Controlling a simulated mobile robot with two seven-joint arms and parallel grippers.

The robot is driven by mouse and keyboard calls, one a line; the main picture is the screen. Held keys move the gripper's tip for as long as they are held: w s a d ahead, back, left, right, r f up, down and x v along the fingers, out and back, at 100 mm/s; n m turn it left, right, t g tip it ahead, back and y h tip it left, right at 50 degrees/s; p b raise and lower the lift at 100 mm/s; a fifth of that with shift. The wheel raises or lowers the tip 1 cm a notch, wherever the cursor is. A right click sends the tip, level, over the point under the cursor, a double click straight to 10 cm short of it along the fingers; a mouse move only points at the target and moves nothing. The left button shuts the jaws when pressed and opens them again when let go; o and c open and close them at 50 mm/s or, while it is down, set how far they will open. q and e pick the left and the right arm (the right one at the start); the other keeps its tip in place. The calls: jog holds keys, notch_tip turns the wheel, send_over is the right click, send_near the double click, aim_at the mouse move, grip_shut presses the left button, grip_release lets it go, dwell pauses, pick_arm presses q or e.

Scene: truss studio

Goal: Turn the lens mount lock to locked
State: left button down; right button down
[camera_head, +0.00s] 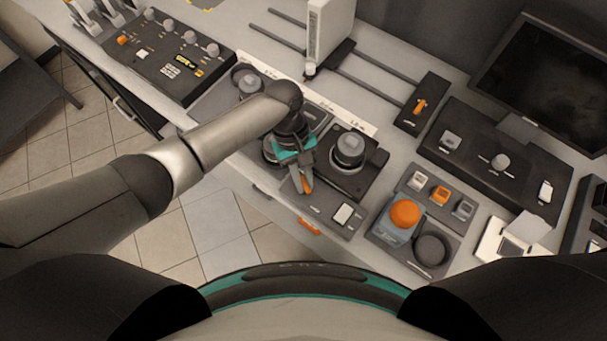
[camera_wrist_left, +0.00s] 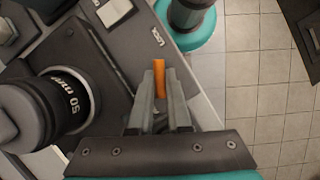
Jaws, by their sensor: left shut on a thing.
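The lens mount lock is an orange lever (camera_head: 307,185) on a dark grey panel (camera_head: 325,207) at the front edge of the counter. The lever also shows in the left wrist view (camera_wrist_left: 159,76), upright in that picture, with a printed label just beyond it. My left gripper (camera_head: 302,184) reaches down from above and is shut on the orange lever, one finger on each side. The fingers hide the lever's lower part and pivot. A black lens marked 50 mm (camera_wrist_left: 68,100) stands beside the gripper and also shows in the head view (camera_head: 348,150). My right gripper is not in view.
A white square button (camera_head: 343,214) is on the same panel. To the right are an orange mushroom button (camera_head: 404,213) and a black ring (camera_head: 432,249). An orange handle (camera_head: 309,226) is on the counter's front. Tiled floor lies open in front.

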pick_arm(q)
jog(key=shift+d+r+m+y, duration=0.1)
jog(key=shift+m+y, duration=0.2)
jog(key=shift+m, duration=0.5)
jog(key=m+y, duration=0.1)
jog(key=m, duration=0.3)
jog(key=shift+d+m+y+p, duration=0.15)
jog(key=shift+m+y+p, duration=0.15)
jog(key=shift+y+p, duration=0.1)
jog(key=m+y, duration=0.1)
jog(key=m, duration=0.2)
jog(key=m+y, duration=0.1)
jog(key=m, duration=0.2)
jog(key=shift+d+p, duration=0.1)
jog(key=shift+p, duration=0.3)
jog(key=shift+t, duration=0.3)
jog(key=c, duration=0.9)
grip_release()
